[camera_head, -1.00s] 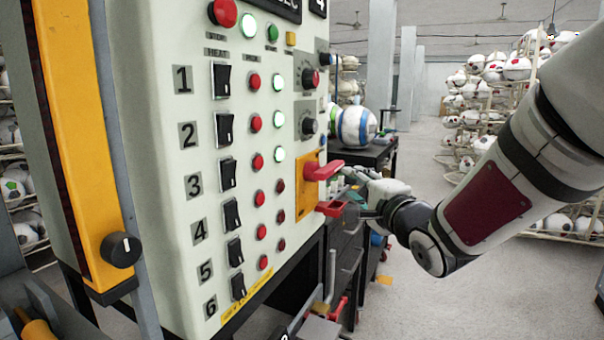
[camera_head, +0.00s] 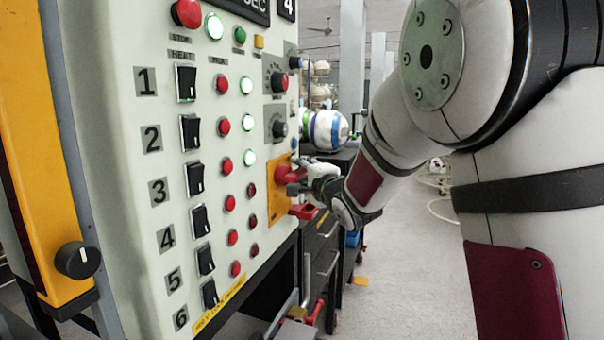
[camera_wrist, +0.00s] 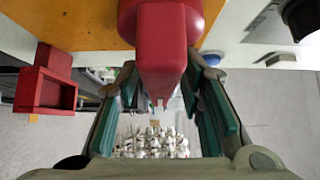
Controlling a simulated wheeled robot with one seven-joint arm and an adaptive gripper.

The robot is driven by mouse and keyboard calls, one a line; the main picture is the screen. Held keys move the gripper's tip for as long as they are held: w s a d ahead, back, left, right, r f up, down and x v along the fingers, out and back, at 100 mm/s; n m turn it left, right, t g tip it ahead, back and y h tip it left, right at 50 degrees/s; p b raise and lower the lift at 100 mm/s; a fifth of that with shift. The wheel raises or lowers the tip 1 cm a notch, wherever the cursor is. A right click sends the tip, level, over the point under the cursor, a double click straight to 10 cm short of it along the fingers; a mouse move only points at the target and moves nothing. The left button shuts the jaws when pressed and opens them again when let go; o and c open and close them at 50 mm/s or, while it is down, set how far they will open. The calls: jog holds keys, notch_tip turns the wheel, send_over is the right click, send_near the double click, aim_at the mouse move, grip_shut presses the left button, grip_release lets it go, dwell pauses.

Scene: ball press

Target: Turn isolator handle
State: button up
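The red isolator handle (camera_head: 288,173) sits on a yellow plate (camera_head: 277,200) at the right side of the control panel's face. In the wrist view the handle (camera_wrist: 162,50) is large and juts from the top centre toward the space between the fingers. My gripper (camera_wrist: 165,105) is open, with one green-padded finger on each side of the handle's tip and gaps between. In the head view my gripper (camera_head: 300,187) is at the handle, and its fingers partly cover it.
A red bracket (camera_head: 303,211) sticks out just below the handle; it also shows at the left of the wrist view (camera_wrist: 45,85). Dark knobs (camera_head: 280,129) and switches (camera_head: 191,132) stand out from the panel. A dark table with a ball (camera_head: 327,129) stands behind.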

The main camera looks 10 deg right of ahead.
grip_shut()
